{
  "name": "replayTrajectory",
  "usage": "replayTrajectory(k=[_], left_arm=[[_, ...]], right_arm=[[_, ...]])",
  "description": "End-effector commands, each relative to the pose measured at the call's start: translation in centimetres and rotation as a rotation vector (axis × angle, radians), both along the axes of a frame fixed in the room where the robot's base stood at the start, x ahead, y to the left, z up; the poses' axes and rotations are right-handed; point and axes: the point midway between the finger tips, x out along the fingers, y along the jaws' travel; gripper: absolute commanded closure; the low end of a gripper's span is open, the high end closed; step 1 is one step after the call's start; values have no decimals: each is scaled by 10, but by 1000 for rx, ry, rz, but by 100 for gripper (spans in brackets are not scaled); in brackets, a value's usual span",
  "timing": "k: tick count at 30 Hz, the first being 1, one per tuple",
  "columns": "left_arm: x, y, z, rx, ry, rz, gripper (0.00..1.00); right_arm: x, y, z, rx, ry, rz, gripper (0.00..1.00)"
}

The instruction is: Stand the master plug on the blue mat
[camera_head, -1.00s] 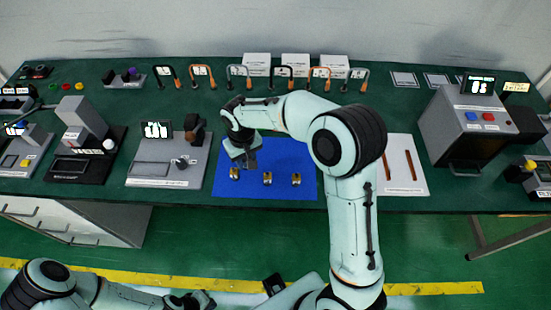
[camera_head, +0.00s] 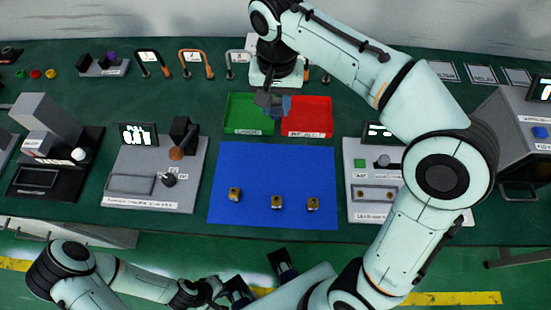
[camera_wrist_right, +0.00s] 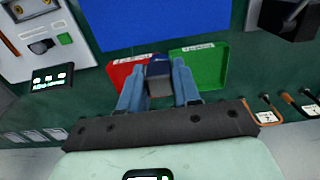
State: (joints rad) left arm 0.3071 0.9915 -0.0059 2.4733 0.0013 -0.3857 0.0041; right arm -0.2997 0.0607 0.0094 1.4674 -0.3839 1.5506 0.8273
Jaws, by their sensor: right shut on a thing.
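My right gripper (camera_head: 274,103) is above the inner edges of the green and red trays, behind the blue mat (camera_head: 222,165). In the right wrist view, its blue fingers (camera_wrist_right: 159,88) are shut on a small dark block (camera_wrist_right: 158,68) with a navy end. I cannot tell whether this block is the master plug. Three small brass-coloured pieces stand apart on the front half of the mat: a left one (camera_head: 235,194), a middle one (camera_head: 276,202) and a right one (camera_head: 313,204). My left gripper (camera_head: 207,290) is low in front of the bench, and its jaws are unclear.
The green tray (camera_head: 238,110) and red tray (camera_head: 318,112) stand behind the mat. A grey device with a lever (camera_head: 150,170) is left of the mat, and a panel (camera_head: 360,160) is right of it. Handles (camera_head: 195,65) line the back. The mat's rear half is clear.

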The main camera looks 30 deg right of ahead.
Motion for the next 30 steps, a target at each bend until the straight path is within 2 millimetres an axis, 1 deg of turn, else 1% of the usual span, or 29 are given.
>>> replayTrajectory(k=[1,3,9,12,15,20,24,27,30], left_arm=[[-2,0,-6,0,3,0,100],[-4,0,-11,1,5,0,100],[-7,0,-22,0,9,0,100],[-8,0,-26,0,10,0,100],[-9,0,-28,-1,11,0,100],[-9,0,-30,0,11,1,100],[-10,0,-33,0,12,0,100],[-10,0,-35,1,11,0,100],[-10,0,-36,0,10,1,100]], right_arm=[[-1,0,-18,-1,6,0,100],[-1,0,-37,-2,7,1,100],[-1,0,-91,-1,6,2,100],[0,0,-112,-1,4,2,100],[0,0,-127,0,4,2,100],[0,0,-138,-1,3,3,100],[0,0,-160,-1,4,3,100],[0,0,-173,-2,3,3,100],[0,0,-177,-1,1,3,100]])
